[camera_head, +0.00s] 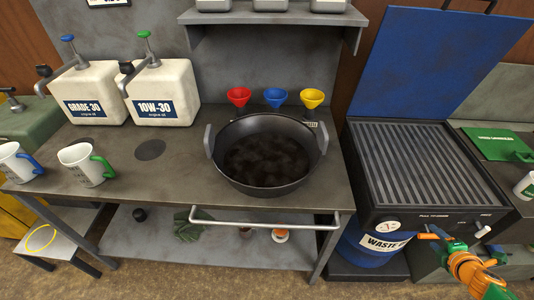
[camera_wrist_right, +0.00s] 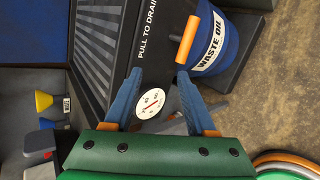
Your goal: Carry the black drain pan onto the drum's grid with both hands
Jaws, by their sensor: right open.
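The black drain pan (camera_head: 265,188) stands on the workbench, with dark liquid in it and a grey handle on its left and right sides. The ribbed grid (camera_head: 425,165) tops the black box over the blue waste oil drum (camera_head: 368,246), right of the bench; it is bare. My right gripper (camera_head: 436,236) is low in front of the box's front face, well away from the pan. In the right wrist view the gripper (camera_wrist_right: 158,76) is open and empty, its blue fingers pointing at the box front by a round gauge (camera_wrist_right: 154,103). My left gripper is out of view.
A blue lid (camera_head: 435,60) stands open behind the grid. Red, blue and yellow funnels (camera_head: 275,97) stand behind the pan. White oil jugs (camera_head: 160,92) and mugs (camera_head: 88,165) are on the bench's left. A rail (camera_head: 265,224) runs along the bench front. An orange pull handle (camera_wrist_right: 187,40) juts from the box.

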